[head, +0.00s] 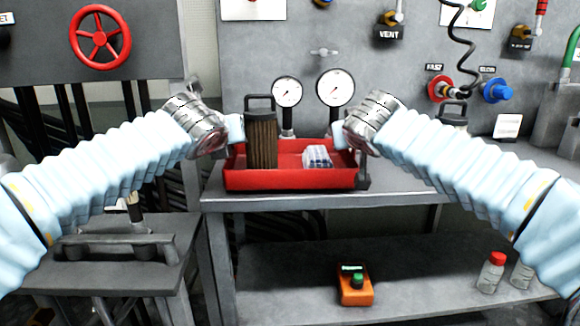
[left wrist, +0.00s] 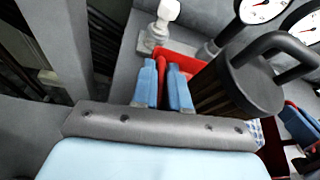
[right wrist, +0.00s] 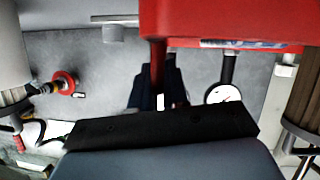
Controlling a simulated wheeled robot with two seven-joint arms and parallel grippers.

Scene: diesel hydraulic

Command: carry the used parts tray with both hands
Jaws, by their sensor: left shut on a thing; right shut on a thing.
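The red parts tray (head: 290,180) is at the front edge of the grey bench; I cannot tell if it touches the top. It holds a brown pleated filter (head: 262,140) with a black handle and a clear blue-white pack (head: 317,156). My left gripper (head: 236,132) is shut on the tray's left end; in the left wrist view its blue fingers (left wrist: 167,88) straddle a red rim. My right gripper (head: 341,133) is shut on the right end; in the right wrist view its dark fingers (right wrist: 155,88) are around a red strip below the tray (right wrist: 220,22).
Two gauges (head: 287,92) (head: 336,88) stand behind the tray. The bench (head: 410,185) has free room to the right. An orange meter (head: 354,285) and a red-capped bottle (head: 491,272) are on the lower shelf. A lower grey stand (head: 100,275) is at left.

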